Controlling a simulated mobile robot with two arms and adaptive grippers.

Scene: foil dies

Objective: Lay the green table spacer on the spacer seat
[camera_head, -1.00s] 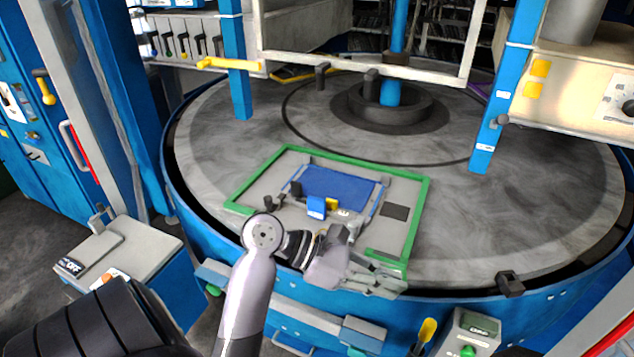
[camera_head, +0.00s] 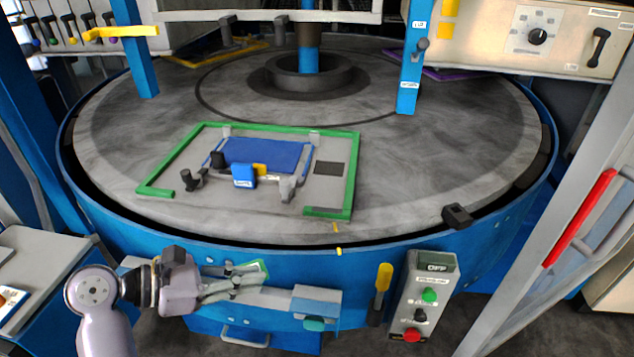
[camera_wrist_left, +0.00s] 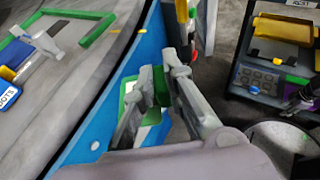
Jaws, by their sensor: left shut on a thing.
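My left gripper (camera_head: 250,281) is shut on a small green piece (camera_head: 262,268), which I take for the green table spacer. It is held in front of the blue table rim, below the turntable surface and apart from the green-edged plate. In the left wrist view the fingertips (camera_wrist_left: 161,88) close on green (camera_wrist_left: 161,84); the fingers hide part of it. The green-edged plate (camera_head: 334,187) lies on the grey round table. Its green border is open along the front, between a short left end and a right front strip. I cannot tell for sure which part is the spacer seat. My right gripper is not in view.
A blue pad (camera_head: 262,153) and small clamps stand on the plate. A control box (camera_head: 424,300) with buttons and a yellow handle (camera_head: 384,280) stand at the table front, right of the gripper. A black block (camera_head: 457,215) sits on the rim. Grey table around the plate is clear.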

